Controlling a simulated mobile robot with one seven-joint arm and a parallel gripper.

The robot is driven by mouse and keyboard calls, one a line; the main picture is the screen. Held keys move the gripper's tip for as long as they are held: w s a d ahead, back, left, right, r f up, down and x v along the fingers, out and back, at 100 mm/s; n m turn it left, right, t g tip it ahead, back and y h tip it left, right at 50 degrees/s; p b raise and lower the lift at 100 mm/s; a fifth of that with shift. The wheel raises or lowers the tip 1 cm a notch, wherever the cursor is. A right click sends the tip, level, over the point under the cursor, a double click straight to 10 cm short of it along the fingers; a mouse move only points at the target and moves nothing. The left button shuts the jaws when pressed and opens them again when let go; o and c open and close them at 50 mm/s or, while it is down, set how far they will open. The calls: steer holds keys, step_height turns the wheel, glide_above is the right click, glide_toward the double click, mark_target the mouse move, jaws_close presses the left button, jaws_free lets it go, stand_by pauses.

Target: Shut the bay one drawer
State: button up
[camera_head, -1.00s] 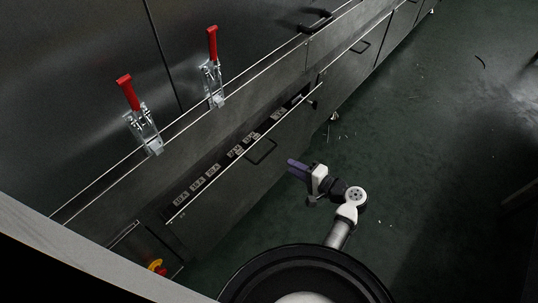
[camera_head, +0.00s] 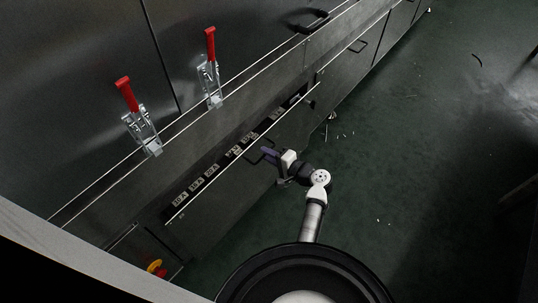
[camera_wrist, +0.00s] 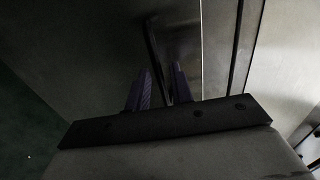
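The drawer front (camera_head: 215,213) stands out a little from the dryer's dark metal side, so the drawer is partly open. A row of pale labelled items (camera_head: 196,184) shows in the gap behind its top edge. I cannot read a bay number. My gripper (camera_head: 268,154) is at the dark drawer handle (camera_head: 251,160) and partly hides it. In the wrist view, the two purple fingers (camera_wrist: 160,92) are apart, with the dark handle bar (camera_wrist: 153,45) running between them. Whether the fingers touch the bar I cannot tell.
Two red-handled toggle clamps (camera_head: 134,115) (camera_head: 208,70) stand above the drawer. A dark handle (camera_head: 312,22) is above right. A closed panel with a handle (camera_head: 357,46) lies farther along. A red and yellow knob (camera_head: 156,267) is at lower left. The green floor (camera_head: 400,150) at right is mostly clear.

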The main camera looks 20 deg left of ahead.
jaws_close()
steer(key=a, duration=0.1)
steer(key=w+a, duration=0.1)
steer(key=a+b, duration=0.1)
steer(key=a, duration=0.1)
steer(key=shift+w+r, duration=0.1)
steer(key=shift+w, duration=0.15)
steer(key=shift+o, duration=1)
jaws_free()
steer(key=shift+a, duration=0.15)
